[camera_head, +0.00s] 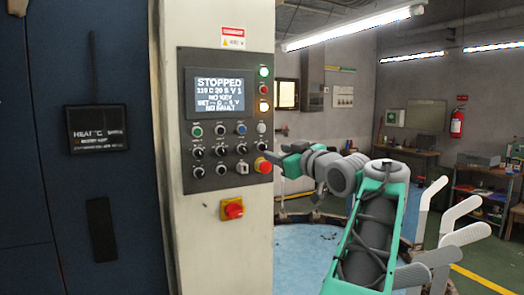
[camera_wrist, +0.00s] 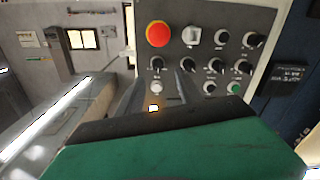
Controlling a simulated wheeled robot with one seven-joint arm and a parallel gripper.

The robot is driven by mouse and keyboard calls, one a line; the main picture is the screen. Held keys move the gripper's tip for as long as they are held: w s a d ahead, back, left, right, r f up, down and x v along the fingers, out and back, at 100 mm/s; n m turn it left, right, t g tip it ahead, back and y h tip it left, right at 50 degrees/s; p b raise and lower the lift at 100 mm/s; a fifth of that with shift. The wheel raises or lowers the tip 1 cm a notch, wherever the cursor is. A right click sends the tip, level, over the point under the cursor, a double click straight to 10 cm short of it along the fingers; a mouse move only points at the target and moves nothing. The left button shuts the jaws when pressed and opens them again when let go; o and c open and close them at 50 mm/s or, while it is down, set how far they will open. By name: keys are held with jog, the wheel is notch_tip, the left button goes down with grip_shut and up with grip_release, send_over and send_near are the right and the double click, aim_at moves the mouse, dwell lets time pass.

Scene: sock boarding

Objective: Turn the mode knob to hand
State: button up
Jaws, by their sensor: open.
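The control panel (camera_head: 223,120) on the pale machine column carries rows of black knobs and coloured buttons; their labels are too small to read, so I cannot tell which is the mode knob. My gripper (camera_head: 277,158) is open, just off the panel's lower right side. In the wrist view the panel appears upside down, and my grey fingers (camera_wrist: 157,78) point at it. A black knob (camera_wrist: 156,63), at the end of the middle row, lies beyond and roughly between the fingers. It also shows in the head view (camera_head: 261,147). Contact cannot be told.
A red mushroom button (camera_wrist: 158,34) is close to the fingers, with a pale switch (camera_wrist: 193,36) beside it. The display (camera_head: 220,92) reads STOPPED. A red-yellow rotary switch (camera_head: 232,209) is below the panel. Open room lies to the right.

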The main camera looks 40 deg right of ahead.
aim_at(267, 149)
jog(key=p+x, duration=0.1)
jog(key=x, duration=0.5)
jog(key=shift+w+d+p, duration=0.15)
jog(key=shift+d+p, duration=0.15)
jog(key=shift+p, duration=0.1)
jog(key=shift+c, duration=0.2)
grip_shut()
